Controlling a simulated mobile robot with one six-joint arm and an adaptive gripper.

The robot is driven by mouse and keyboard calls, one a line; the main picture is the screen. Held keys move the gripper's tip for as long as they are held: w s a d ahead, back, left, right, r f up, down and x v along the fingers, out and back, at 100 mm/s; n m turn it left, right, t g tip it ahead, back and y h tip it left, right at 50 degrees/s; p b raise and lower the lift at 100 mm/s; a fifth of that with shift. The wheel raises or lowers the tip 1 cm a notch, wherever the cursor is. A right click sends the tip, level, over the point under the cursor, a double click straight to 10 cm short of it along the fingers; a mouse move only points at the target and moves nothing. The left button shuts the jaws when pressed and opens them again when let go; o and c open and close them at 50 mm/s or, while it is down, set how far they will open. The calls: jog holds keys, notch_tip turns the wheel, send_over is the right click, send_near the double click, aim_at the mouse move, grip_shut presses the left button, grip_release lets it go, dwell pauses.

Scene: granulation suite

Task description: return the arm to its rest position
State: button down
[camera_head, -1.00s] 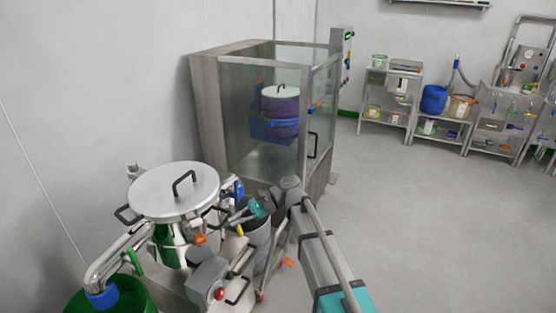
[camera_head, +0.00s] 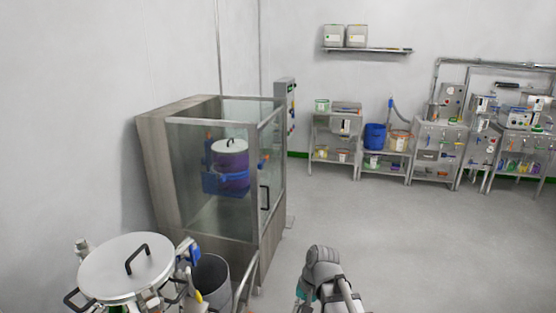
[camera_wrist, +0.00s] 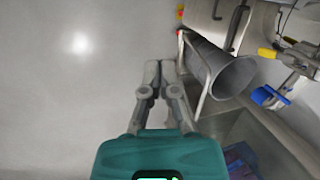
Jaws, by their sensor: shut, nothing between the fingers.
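In the wrist view my gripper (camera_wrist: 160,68) points up the picture over bare grey floor. Its two fingers are together and nothing is between them. In the head view my arm (camera_head: 328,275) shows at the bottom centre, right of the glass-fronted cabinet. A small bit of teal shows beside it; the fingers are hidden there.
The glass-fronted cabinet (camera_head: 215,185) holds a purple drum (camera_head: 230,162) with a white lid. Open floor (camera_head: 420,240) lies right.

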jog(key=s+d+r+n+t+h+p, duration=0.1)
jog(key=s+d+r+h+p, duration=0.1)
jog(key=d, duration=0.9)
jog(key=shift+s+d+n+h, duration=0.15)
jog(key=shift+s+n+h, duration=0.15)
jog(key=shift+s+h, duration=0.5)
